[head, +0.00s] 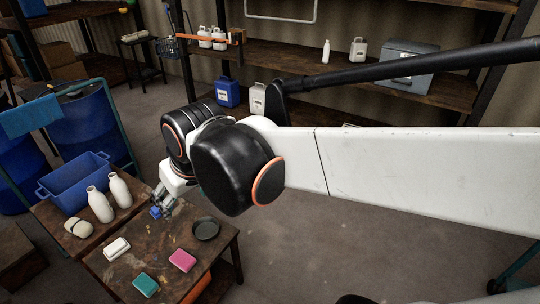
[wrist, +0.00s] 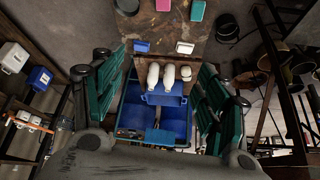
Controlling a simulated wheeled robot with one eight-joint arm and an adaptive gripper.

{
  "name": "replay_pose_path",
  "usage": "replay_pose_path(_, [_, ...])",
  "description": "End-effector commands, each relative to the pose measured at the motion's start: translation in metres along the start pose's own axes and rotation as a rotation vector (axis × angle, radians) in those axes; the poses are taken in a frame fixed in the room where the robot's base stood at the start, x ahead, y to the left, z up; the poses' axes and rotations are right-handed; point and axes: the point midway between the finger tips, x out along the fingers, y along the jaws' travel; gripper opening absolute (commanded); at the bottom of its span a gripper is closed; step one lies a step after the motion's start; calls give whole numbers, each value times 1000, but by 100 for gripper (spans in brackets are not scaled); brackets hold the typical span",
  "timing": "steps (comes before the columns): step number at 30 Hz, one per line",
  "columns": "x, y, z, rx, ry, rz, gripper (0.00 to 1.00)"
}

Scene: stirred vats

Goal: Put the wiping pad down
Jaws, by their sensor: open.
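Several small pads or blocks lie on the brown table (head: 133,270); I cannot tell for sure which is the wiping pad. A blue one (head: 156,212) is just below my gripper (head: 163,203) in the head view, and it shows in the wrist view (wrist: 141,46) lying on the tabletop. A white one (head: 116,247), a green one (head: 145,285) and a pink one (head: 182,260) lie nearer the front. In the wrist view my gripper (wrist: 157,65) has its teal fingers spread wide, with nothing between them held. Whether a finger touches the blue pad is hidden.
A black round dish (head: 206,229) is at the table's right. Two white bottles (head: 100,205) and a beige object (head: 78,228) stand on an adjoining surface, beside a blue tub (head: 75,182). Shelves (head: 290,60) line the back.

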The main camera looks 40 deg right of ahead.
Motion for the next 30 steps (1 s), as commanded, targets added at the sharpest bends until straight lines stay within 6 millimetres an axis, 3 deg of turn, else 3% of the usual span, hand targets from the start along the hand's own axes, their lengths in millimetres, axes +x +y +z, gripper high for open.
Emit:
replay_pose_path(6, [-24,13,48,28,71,18,68])
replay_pose_path(12, [-30,18,72,41,108,27,68])
replay_pose_path(30, [-31,18,76,44,117,29,68])
